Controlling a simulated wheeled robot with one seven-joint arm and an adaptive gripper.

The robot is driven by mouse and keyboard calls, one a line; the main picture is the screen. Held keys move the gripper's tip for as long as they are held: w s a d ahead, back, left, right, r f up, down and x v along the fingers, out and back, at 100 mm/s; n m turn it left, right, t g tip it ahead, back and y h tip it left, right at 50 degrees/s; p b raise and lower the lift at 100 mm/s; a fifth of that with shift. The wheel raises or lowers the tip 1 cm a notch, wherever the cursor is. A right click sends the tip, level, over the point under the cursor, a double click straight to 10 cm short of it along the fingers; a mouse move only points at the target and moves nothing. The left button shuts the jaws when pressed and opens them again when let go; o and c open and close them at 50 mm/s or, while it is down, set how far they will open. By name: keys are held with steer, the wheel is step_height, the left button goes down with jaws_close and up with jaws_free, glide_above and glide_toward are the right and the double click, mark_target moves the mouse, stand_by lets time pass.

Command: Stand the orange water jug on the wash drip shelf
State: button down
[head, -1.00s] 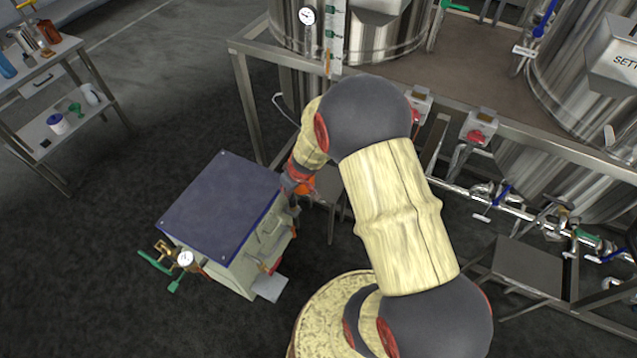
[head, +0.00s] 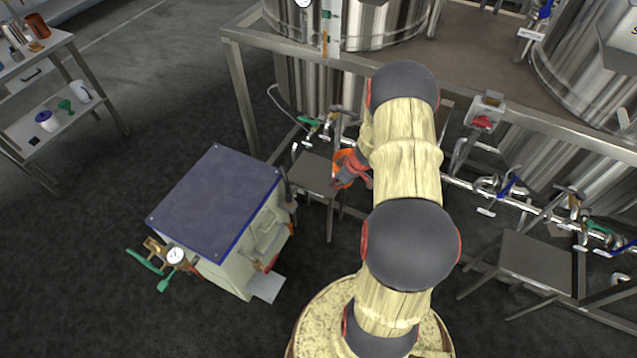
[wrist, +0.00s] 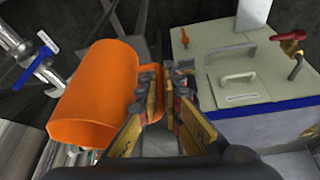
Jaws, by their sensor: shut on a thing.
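The orange water jug (head: 343,166) shows in the head view, partly hidden by my gripper (head: 352,180). In the wrist view the jug (wrist: 95,95) fills the left side, and my gripper (wrist: 165,88) is shut on its handle. The jug is held beside the right edge of a small grey shelf (head: 313,172) under a valve at the left tank. A similar grey shelf (head: 532,262) stands at the right under the other pipes. No label shows which one is the wash drip shelf.
A blue-topped cabinet (head: 215,200) with a gauge and green-handled valve stands left of the jug. A steel frame post (head: 241,100) and pipe with valves (head: 485,188) border the tanks. A bench (head: 55,120) is at far left. The left shelf's top looks bare.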

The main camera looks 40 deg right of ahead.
steer(key=w+f+b, duration=0.3)
steer(key=w+f, duration=0.7)
steer(key=f, duration=0.1)
steer(key=shift+w+d, duration=0.2)
steer(key=shift+d, duration=0.05)
steer(key=shift+f+b, duration=0.25)
steer(key=shift+b, duration=0.25)
steer(key=c, duration=2.1)
jaws_free()
steer(key=shift+o, duration=0.7)
